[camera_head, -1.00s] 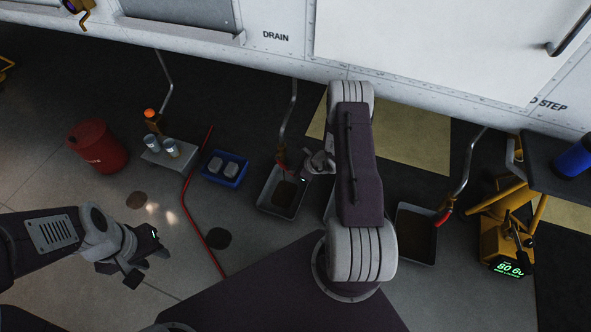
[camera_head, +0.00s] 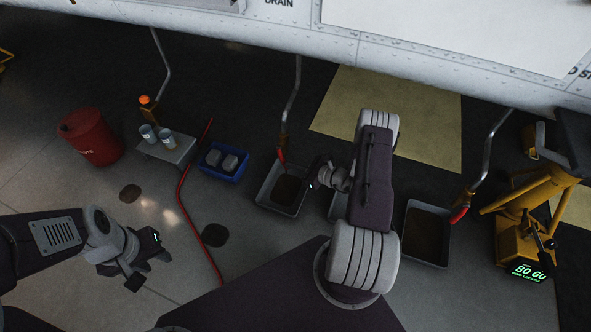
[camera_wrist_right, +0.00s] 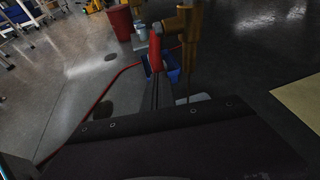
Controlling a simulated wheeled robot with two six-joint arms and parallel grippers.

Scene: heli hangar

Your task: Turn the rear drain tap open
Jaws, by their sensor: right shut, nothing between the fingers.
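A drain tap (camera_head: 283,142) of brass colour with a red lever (camera_head: 282,156) hangs at the end of a grey pipe, above a grey pan. In the right wrist view the brass tap (camera_wrist_right: 190,32) and red lever (camera_wrist_right: 155,54) stand just beyond my fingers; the lever points roughly up-down in the picture. My right gripper (camera_head: 312,178) is shut and empty, to the right of the lever, with a gap in the head view. My left gripper (camera_head: 150,260) is open and empty, low at the left. Which tap is the rear one I cannot tell.
Another tap (camera_head: 462,203) hangs over a right-hand pan (camera_head: 427,258). A blue bin (camera_head: 222,163), a small bench with cups (camera_head: 176,152), a red drum (camera_head: 91,138) and a red hose (camera_head: 184,205) lie left. A yellow stand (camera_head: 520,235) is at the right.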

